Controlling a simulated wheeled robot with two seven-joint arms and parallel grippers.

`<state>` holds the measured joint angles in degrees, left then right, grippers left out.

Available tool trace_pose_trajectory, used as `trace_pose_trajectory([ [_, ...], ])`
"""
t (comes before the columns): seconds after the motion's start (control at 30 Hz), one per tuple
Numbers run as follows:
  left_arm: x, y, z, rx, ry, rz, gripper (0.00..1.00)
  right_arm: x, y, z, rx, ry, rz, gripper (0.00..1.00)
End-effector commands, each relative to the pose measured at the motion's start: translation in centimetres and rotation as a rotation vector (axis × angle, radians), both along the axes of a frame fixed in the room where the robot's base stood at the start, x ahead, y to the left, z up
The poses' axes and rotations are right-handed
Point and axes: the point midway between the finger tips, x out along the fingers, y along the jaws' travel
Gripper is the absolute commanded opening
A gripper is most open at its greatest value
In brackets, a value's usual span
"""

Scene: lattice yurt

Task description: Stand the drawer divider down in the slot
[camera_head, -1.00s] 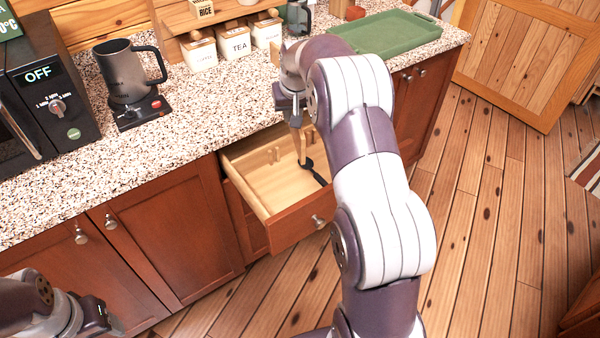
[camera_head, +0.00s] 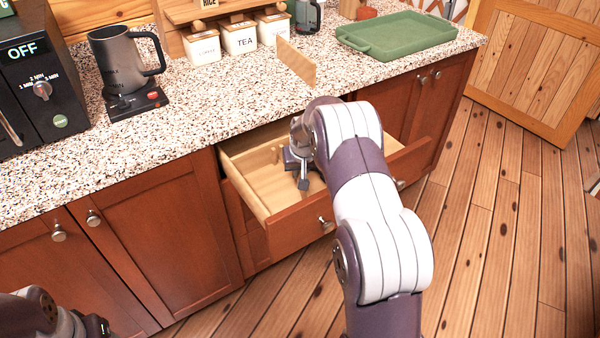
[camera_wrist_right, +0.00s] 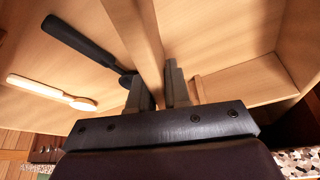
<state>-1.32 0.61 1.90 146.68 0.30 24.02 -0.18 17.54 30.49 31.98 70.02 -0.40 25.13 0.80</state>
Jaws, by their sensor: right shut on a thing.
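My right gripper (camera_head: 298,172) is low in the open drawer (camera_head: 288,236). In the right wrist view its fingers (camera_wrist_right: 160,92) are shut on the wooden drawer divider (camera_wrist_right: 147,35), a thin pale board seen nearly edge-on between them. In the head view the arm and gripper hide most of the held board. A short wooden rib (camera_wrist_right: 196,92) shows just right of the fingers; whether the board sits in a slot cannot be told. My left gripper (camera_head: 95,325) is at the bottom left edge, mostly cut off.
A black utensil (camera_wrist_right: 82,42) and a light spoon (camera_wrist_right: 50,90) lie left of the board in the drawer. Another thin wooden panel (camera_head: 296,62) is upright over the counter. A kettle (camera_head: 122,62), canisters (camera_head: 240,38) and green tray (camera_head: 395,35) stand on the counter (camera_head: 215,100).

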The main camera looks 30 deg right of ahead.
Motion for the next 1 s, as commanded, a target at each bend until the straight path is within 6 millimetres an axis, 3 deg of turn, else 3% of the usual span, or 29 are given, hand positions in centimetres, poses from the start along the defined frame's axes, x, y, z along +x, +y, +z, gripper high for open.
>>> trace_pose_trajectory([
  [0.37, 0.0, 0.0, -0.2, 0.0, 0.0, 0.0, 0.6, 0.0, 0.0, -0.7, -0.001, -0.002, 0.0, 0.0],
  [0.4, 0.0, 0.0, -0.2, 0.0, 0.0, 0.0, 0.6, 0.0, 0.0, -0.7, 0.0, -0.001, 0.0, 0.23],
  [0.47, 0.0, 0.0, -0.1, 0.0, 0.0, 0.0, 0.6, 0.0, 0.0, -0.7, 0.0, -0.001, 0.0, 0.42],
  [0.77, 0.0, 0.0, 0.0, 0.0, 0.0, 0.0, 0.6, 0.0, 0.0, -0.5, -0.001, -0.002, 0.0, 0.42],
  [0.87, 0.0, 0.0, 0.1, 0.0, 0.0, 0.0, 0.6, -0.2, 0.1, 0.5, -0.001, -0.004, 0.0, 0.42],
  [1.0, 0.0, 0.0, 0.3, 0.0, 0.0, 0.0, 0.6, -1.3, 0.4, 3.3, -0.002, -0.005, 0.0, 0.42],
])
